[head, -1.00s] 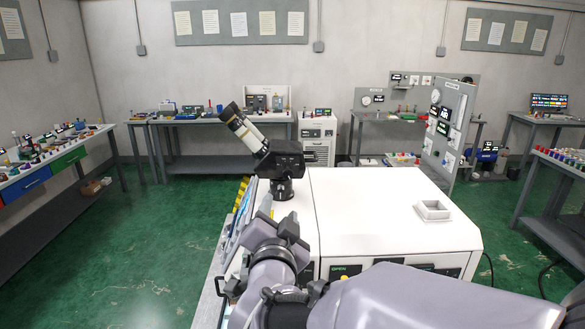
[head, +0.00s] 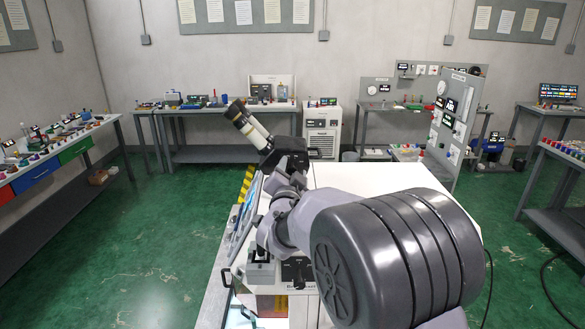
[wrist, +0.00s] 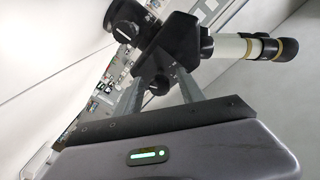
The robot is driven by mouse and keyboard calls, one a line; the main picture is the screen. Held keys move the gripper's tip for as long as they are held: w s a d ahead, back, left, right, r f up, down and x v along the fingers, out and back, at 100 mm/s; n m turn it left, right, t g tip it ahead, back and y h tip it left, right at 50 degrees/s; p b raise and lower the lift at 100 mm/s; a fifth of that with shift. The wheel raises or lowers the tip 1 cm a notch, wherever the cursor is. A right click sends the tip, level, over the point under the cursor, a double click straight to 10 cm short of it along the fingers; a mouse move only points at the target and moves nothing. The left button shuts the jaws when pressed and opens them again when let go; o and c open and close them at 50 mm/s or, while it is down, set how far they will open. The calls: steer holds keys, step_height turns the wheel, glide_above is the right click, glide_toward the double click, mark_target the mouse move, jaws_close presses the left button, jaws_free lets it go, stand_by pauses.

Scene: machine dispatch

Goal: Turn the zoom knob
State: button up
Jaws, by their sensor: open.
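The microscope (head: 285,152) stands on the white machine, with a black body and a white tube angled up to the left; it also shows close up in the wrist view (wrist: 178,42). A round black part (wrist: 127,24) sits at its upper left there. A small round black knob (wrist: 160,86) shows between my fingers; I cannot tell whether it is the zoom knob or whether the fingers touch it. My gripper (wrist: 160,88) is open, its two grey fingers reaching to the black body. In the head view my arm hides the microscope's lower part.
Green floor (head: 165,235) is open to the left. Benches with small parts stand along the walls, and a grey board (head: 448,125) is at the right.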

steer(key=shift+w, duration=0.1)
jaws_close()
